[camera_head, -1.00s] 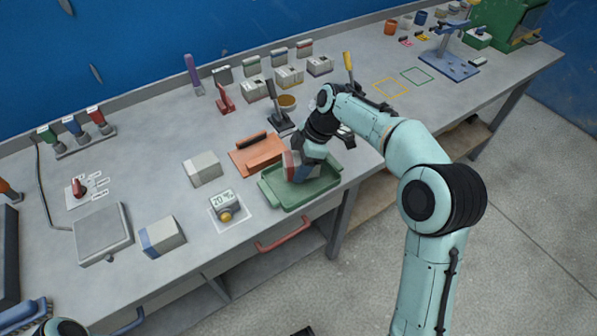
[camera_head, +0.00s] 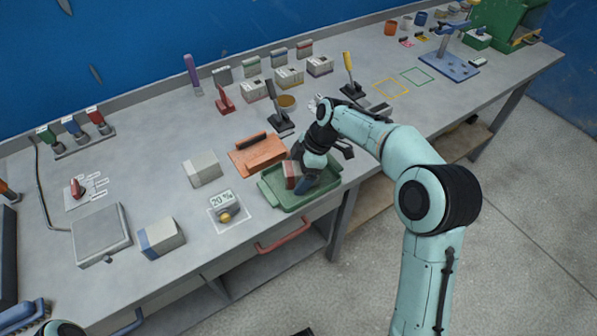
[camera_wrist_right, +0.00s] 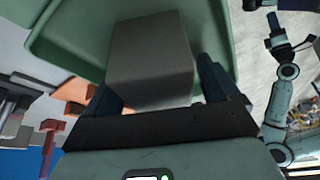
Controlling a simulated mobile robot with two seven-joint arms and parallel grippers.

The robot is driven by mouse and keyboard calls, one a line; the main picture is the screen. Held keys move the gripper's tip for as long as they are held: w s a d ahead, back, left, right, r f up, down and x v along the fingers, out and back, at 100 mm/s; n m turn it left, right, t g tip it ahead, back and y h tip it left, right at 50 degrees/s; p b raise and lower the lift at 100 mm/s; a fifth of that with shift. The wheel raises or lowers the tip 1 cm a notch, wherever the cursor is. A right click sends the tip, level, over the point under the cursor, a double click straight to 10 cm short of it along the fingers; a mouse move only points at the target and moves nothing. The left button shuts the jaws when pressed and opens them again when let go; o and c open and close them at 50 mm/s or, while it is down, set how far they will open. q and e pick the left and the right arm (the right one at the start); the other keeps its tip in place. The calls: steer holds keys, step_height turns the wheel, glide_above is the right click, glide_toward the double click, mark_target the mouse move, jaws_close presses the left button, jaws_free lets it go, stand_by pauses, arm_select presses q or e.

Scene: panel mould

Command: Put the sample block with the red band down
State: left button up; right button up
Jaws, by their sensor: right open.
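The sample block with the red band (camera_head: 290,174) is in the green tray (camera_head: 273,196) near the bench's front edge. My right gripper (camera_head: 303,182) is over the tray and partly hides the block. In the right wrist view the block (camera_wrist_right: 150,62) shows plain grey faces between the two spread fingers of the gripper (camera_wrist_right: 158,92), with the tray (camera_wrist_right: 70,45) under it. The jaws are open. The block's contact with the tray floor is hidden. My left gripper (camera_wrist_right: 280,38) is small at the right of the wrist view; its opening is unclear.
A display unit (camera_head: 223,205), a plain block (camera_head: 203,169) and a blue-banded block (camera_head: 161,238) stand to the left. Dark-based stands (camera_head: 281,123) are behind. The marked squares (camera_head: 391,87) at the right are empty.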

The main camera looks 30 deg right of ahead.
steer(key=p+v, duration=0.1)
steer(key=v, duration=1.1)
steer(key=shift+r+p, duration=0.2)
steer(key=shift+p, duration=0.2)
steer(key=shift+a, duration=0.1)
